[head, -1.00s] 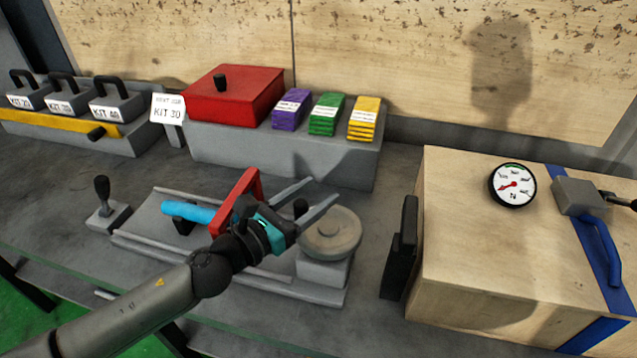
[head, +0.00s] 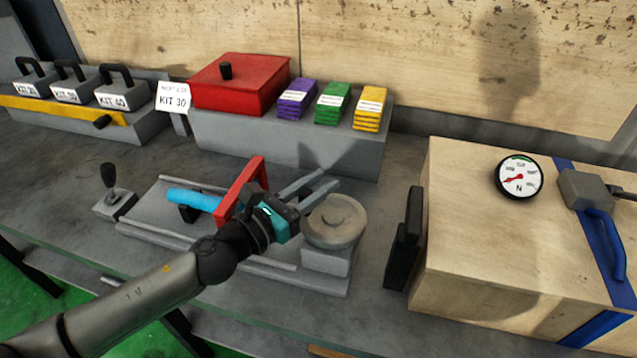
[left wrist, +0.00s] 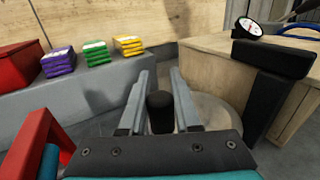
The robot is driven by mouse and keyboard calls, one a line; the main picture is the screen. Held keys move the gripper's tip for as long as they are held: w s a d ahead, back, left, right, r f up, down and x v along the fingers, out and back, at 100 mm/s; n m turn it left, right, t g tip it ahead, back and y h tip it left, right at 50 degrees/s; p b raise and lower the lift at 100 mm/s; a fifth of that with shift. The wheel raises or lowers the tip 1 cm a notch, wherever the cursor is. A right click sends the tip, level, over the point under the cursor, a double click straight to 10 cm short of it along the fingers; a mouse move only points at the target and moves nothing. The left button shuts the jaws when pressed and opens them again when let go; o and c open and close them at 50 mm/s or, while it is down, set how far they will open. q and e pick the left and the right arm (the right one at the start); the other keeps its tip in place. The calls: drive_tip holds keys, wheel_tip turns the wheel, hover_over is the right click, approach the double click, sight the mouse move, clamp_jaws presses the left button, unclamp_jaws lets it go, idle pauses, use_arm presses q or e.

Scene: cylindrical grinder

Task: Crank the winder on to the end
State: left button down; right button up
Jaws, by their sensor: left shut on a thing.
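The winder is a round grey disc (head: 337,220) on a grey block at the right end of a low grey tray-like fixture (head: 150,229). It has an upright black crank knob, which shows in the left wrist view (left wrist: 160,113). My left gripper (head: 322,185) reaches over the disc's left side, shut on the knob, with a long finger on each side of it. In the head view the fingers largely hide the knob. A red frame (head: 254,180) and a light blue cylinder (head: 193,199) are on the fixture, left of the gripper. My right gripper is not in view.
A wooden crate (head: 480,260) with a dial gauge (head: 518,177) and blue strap stands at right, a black upright part (head: 405,240) beside it. A lever (head: 110,190) stands at left. Red box (head: 240,84) and coloured packs (head: 333,102) sit behind.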

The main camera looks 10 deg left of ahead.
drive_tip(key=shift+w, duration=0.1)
use_arm(q)
drive_tip(key=shift+w+d+m+g+h+b, duration=0.15)
drive_tip(key=shift+w+m+g+h+b, duration=0.1)
drive_tip(key=shift+m+g+h+b, duration=0.4)
drive_tip(key=shift+h, duration=0.35)
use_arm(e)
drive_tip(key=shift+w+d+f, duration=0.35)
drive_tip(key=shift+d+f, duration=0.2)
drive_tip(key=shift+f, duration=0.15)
use_arm(q)
drive_tip(key=c, duration=0.6)
unclamp_jaws()
drive_tip(key=shift+r, duration=0.1)
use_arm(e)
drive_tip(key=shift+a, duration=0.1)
use_arm(q)
drive_tip(key=shift+r, duration=0.25)
wheel_tip(320, 180, up, 19)
drive_tip(key=p, duration=1.1)
drive_tip(key=shift+r, duration=0.2)
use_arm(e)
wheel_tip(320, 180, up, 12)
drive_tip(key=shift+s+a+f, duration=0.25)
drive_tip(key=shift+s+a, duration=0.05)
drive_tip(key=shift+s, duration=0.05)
